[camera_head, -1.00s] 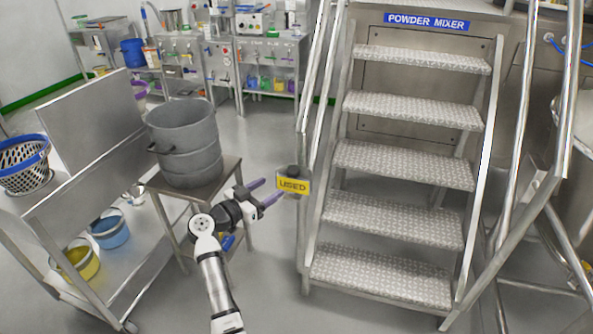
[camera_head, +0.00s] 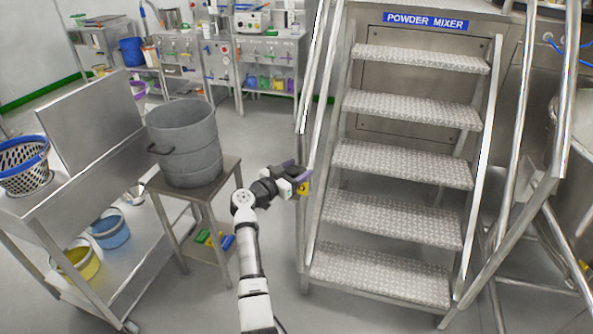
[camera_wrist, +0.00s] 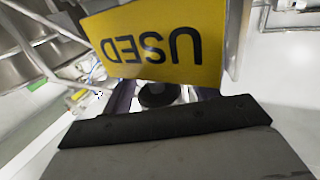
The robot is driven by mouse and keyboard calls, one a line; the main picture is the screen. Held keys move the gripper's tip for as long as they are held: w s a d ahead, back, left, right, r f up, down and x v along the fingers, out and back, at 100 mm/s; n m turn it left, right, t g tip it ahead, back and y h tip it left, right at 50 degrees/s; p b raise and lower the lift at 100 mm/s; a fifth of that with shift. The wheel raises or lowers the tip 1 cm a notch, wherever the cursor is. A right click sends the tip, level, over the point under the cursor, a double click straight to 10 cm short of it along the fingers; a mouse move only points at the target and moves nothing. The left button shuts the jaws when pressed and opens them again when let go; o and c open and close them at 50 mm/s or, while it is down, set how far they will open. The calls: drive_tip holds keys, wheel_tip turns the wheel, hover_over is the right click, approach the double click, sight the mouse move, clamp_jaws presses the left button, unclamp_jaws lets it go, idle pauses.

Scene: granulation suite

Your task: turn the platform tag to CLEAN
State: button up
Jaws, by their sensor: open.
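The platform tag (camera_wrist: 152,42) is a yellow plate with black lettering. In the wrist view it reads USED, upside down in the picture, and fills the upper middle. In the head view only a small yellow part of the tag (camera_head: 305,188) shows at the left stair rail, the rest hidden by my gripper. My gripper (camera_head: 297,174) is open at the tag, its purple fingers close to it. In the wrist view a round dark knob (camera_wrist: 157,95) sits between the fingers, below the tag's lettering. I cannot tell whether the fingers touch the knob or tag.
The metal stairs (camera_head: 395,209) under the POWDER MIXER sign (camera_head: 426,20) stand just right of my gripper. A small steel table (camera_head: 221,181) with a grey drum (camera_head: 183,140) stands to the left. A steel cart (camera_head: 75,202) is farther left. Bare floor lies in front.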

drive_tip(key=shift+c, duration=0.2)
drive_tip(key=c, duration=0.9)
drive_tip(key=shift+c, duration=0.2)
drive_tip(key=y+p, duration=0.1)
drive_tip(key=p, duration=0.2)
drive_tip(key=shift+r+n+t, duration=0.25)
drive_tip(key=shift+n+t, duration=0.15)
drive_tip(key=shift+r+p, duration=0.1)
drive_tip(key=shift+p, duration=0.65)
drive_tip(key=n+t+y+p, duration=0.1)
drive_tip(key=n+y+p, duration=0.1)
drive_tip(key=p, duration=0.2)
drive_tip(key=shift+a+t+y, duration=0.15)
drive_tip(key=shift+t+y, duration=0.15)
drive_tip(key=shift+t, duration=0.1)
drive_tip(key=n+y+p, duration=0.1)
drive_tip(key=n+t+y+p, duration=0.1)
drive_tip(key=y, duration=0.1)
drive_tip(key=shift+w+a+f+t, duration=0.15)
drive_tip(key=shift+f+t, duration=0.15)
drive_tip(key=shift+f, duration=0.1)
drive_tip(key=shift+a+n+t+y, duration=0.15)
drive_tip(key=shift+n+t+y, duration=0.25)
drive_tip(key=shift+n+y, duration=1.05)
drive_tip(key=shift+w+a+y, duration=0.1)
drive_tip(key=shift+a+y, duration=0.05)
drive_tip(key=shift+y, duration=0.6)
